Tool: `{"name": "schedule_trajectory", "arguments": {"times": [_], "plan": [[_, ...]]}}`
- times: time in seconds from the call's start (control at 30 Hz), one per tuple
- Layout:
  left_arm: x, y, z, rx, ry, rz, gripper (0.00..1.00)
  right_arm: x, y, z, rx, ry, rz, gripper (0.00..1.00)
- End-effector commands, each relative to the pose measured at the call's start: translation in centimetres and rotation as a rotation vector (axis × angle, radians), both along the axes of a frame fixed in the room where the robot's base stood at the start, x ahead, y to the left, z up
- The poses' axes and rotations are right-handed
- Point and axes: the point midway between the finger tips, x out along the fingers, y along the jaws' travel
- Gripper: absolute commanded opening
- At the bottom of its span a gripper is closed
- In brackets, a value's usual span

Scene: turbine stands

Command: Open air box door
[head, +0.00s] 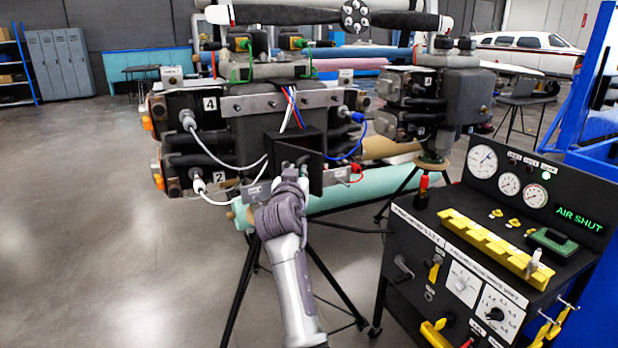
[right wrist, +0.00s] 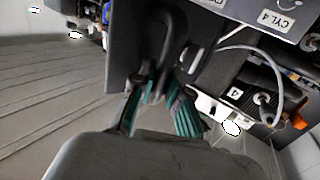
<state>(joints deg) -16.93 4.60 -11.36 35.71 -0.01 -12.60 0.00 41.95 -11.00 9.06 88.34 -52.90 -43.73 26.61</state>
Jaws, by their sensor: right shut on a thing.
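The air box (head: 283,145) is a black box on the front of the engine on its stand. Its dark door panel (head: 315,174) seems to stand out at an angle to the box, but how far it is open is hard to tell. My right gripper (head: 292,170) is at the panel. In the right wrist view the dark panel (right wrist: 128,40) carries a curved black handle (right wrist: 177,35), and my right gripper's teal-padded fingers (right wrist: 155,97) are closed around its lower end. My left gripper is not in view.
A test console (head: 480,245) with gauges, a yellow row of switches and a green "AIR SHUT" display stands at the right. White, blue and red cables (head: 352,145) hang around the box. Black stand legs (head: 335,285) stand beside my arm. Floor at the left is clear.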

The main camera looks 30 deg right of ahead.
Motion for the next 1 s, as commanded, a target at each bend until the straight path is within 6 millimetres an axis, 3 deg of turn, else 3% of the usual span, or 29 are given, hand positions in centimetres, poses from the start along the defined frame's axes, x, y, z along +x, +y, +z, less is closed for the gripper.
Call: {"name": "schedule_trajectory", "arguments": {"times": [0.2, 0.63, 0.67, 0.8, 1.0], "plan": [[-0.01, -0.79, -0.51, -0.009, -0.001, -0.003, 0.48, -0.08, 1.27, 0.23, -0.001, -0.005, -0.015, 0.00], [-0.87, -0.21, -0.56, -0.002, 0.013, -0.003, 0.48, -0.11, 1.44, 0.43, -0.002, -0.008, -0.018, 0.00], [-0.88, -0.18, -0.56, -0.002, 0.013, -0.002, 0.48, -0.11, 1.44, 0.43, -0.002, -0.008, -0.017, 0.20], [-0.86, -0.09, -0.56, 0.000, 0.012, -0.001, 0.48, -0.12, 1.39, 0.34, -0.002, -0.006, -0.019, 0.41], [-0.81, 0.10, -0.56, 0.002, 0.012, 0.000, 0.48, -0.15, 1.32, 0.21, -0.001, -0.004, -0.020, 0.41]]}}
